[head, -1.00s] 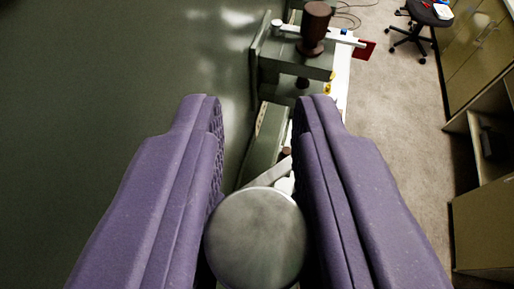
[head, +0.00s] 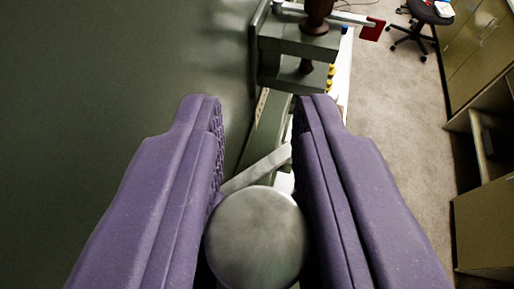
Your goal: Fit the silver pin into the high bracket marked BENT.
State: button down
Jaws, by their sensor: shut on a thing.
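My gripper (head: 258,130) has two purple padded fingers, shut on the silver pin (head: 256,238). The pin's round grey end faces the camera low between the fingers; the rest of its length is hidden. A grey-green bracket (head: 298,45) stands out from the green wall beyond the fingertips. A brown pin (head: 318,15) passes down through its upper plate. Another grey-green part (head: 264,132) is nearer, between the fingers and partly hidden by them. No BENT mark can be read, so I cannot tell which bracket is the named one.
The green fuselage wall (head: 110,70) fills the left. A light bar with a red tag (head: 372,29) crosses the far bracket's top. A pale slanted bar (head: 257,167) lies just beyond the pin's end. Carpeted floor (head: 385,120), a chair (head: 431,12) and cabinets (head: 485,45) are at right.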

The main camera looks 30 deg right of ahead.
jog(key=shift+f+b, duration=0.65)
jog(key=shift+f, duration=0.85)
jog(key=shift+r+p, duration=1.5)
jog(key=shift+r, duration=1.5)
jog(key=shift+f+b, duration=1.3)
jog(key=shift+f, duration=1.7)
jog(key=shift+r, duration=0.1)
jog(key=shift+r+p, duration=1.4)
jog(key=shift+r, duration=1.5)
